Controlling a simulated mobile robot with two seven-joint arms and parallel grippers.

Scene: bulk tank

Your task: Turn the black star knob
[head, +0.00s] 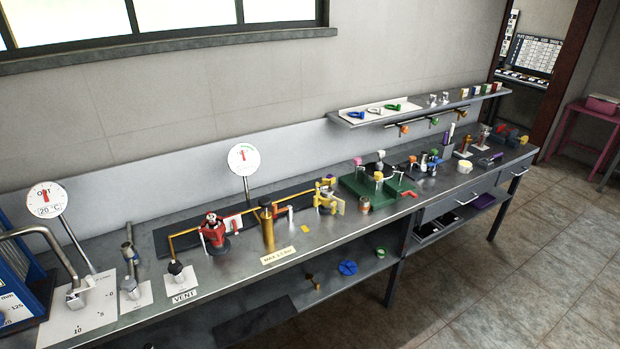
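A small black knob (175,267) sits on top of a fitting on a white plate (172,287), on the near left part of the workbench. It looks like the star knob, but it is too small to make out its lobes. A plate reading VENT (184,296) lies in front of it. A thin yellow pipe (186,234) rises beside it and runs right toward a red valve (213,230). Neither of my grippers shows in the head view, and nothing is seen touching the knob.
The long grey workbench (330,242) carries a brass cylinder (267,228), a chrome lever (75,297) on a scale plate, and a green tray (352,186). Two round dials (243,159) stand behind. A wall shelf (440,108) hangs at the right. The floor (490,285) in front is clear.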

